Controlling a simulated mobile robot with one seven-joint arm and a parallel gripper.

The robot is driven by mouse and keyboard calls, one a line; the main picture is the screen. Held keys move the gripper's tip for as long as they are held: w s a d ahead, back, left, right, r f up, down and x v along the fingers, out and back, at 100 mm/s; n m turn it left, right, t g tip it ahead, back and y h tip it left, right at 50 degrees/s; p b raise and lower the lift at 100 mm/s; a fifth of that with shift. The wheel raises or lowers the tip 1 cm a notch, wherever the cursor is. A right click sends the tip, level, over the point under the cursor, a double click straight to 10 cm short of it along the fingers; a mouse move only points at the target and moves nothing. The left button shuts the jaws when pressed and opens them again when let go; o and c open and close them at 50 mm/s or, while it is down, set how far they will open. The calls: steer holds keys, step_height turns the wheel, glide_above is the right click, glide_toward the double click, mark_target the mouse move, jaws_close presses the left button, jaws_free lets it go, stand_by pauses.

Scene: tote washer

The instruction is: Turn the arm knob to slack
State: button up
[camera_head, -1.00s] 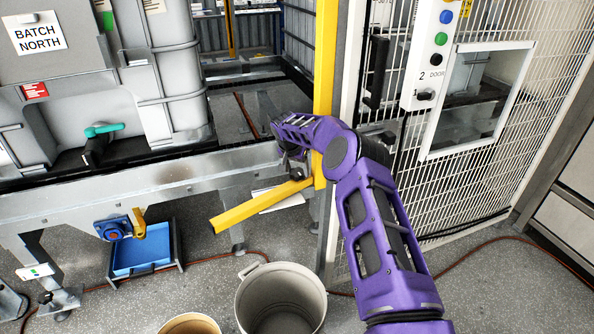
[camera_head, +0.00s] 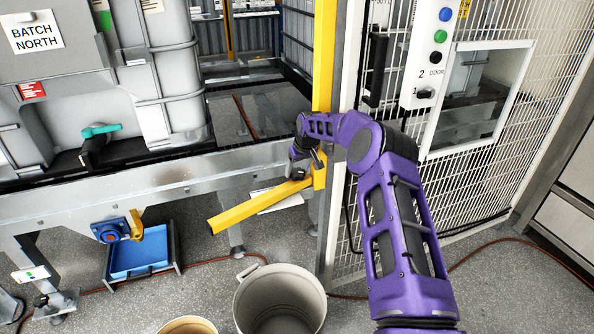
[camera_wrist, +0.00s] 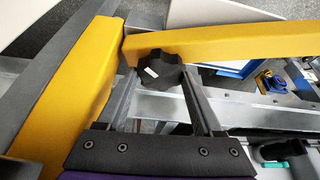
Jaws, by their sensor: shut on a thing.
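The arm knob is a black lobed knob (camera_wrist: 158,72) with a small white mark, at the joint of the yellow arm (camera_head: 255,207) and the yellow post (camera_head: 325,60). In the wrist view the yellow arm (camera_wrist: 240,42) runs to the right behind the knob, and the post (camera_wrist: 75,85) is at the left. My gripper (camera_wrist: 160,80) is shut on the knob, one finger on each side. In the head view my gripper (camera_head: 308,168) is at the post, and my wrist hides the knob there. The yellow arm slopes down to the left.
A grey bucket (camera_head: 245,300) stands on the floor below the arm. A blue tray (camera_head: 172,255) lies under the steel conveyor frame (camera_head: 130,178). A white mesh fence (camera_head: 480,180) and a button panel (camera_head: 433,60) are on the right. A large grey tote stands at the left.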

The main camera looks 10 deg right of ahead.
steer(key=shift+n+y, duration=0.4)
steer(key=shift+n, duration=0.6)
steer(key=o, duration=1.4)
steer(key=shift+c, duration=0.2)
